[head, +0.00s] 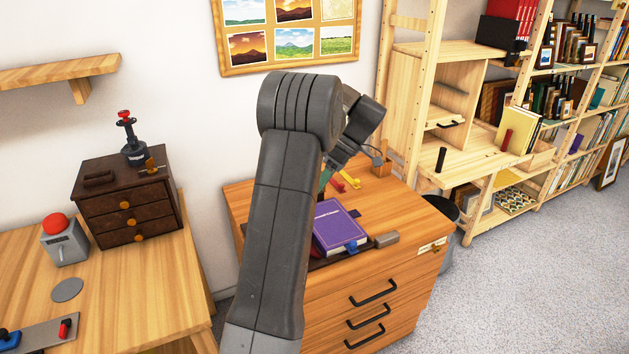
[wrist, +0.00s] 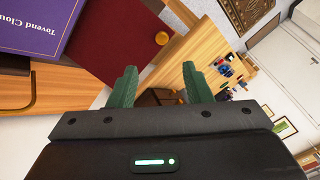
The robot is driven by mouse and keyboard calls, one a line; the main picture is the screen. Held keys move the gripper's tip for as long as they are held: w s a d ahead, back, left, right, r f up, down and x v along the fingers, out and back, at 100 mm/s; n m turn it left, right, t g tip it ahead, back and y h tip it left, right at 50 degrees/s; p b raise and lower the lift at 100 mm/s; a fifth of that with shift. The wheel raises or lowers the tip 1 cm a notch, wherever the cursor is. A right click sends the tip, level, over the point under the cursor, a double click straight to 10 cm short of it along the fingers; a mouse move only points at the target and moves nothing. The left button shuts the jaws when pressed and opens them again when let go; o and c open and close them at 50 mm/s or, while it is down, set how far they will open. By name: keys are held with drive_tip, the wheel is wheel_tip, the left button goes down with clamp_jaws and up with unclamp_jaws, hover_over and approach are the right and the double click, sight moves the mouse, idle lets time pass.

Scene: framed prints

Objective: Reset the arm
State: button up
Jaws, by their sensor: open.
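My arm (head: 283,200) rises through the middle of the head view and bends over the wooden drawer cabinet (head: 345,308). My gripper (wrist: 160,85) shows in the wrist view with its two green fingers apart and nothing between them. In the head view the gripper is mostly hidden behind my arm, above the cabinet top, with a bit of green showing. A purple book (head: 338,228) lies on the cabinet top near it. The purple book also shows at the upper left of the wrist view (wrist: 40,25).
A blue item (head: 351,246) and a grey block (head: 386,240) lie by the book. A dark drawer box (head: 125,205) and a red-button device (head: 62,240) stand on the left table. Wooden shelves (head: 440,50) stand right. Grey carpet (head: 530,290) is clear at lower right.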

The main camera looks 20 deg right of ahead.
drive_tip(key=x, duration=1.4)
drive_tip(key=shift+a+r+p, duration=0.1)
drive_tip(key=shift+a+p, duration=0.05)
drive_tip(key=shift+p, duration=0.15)
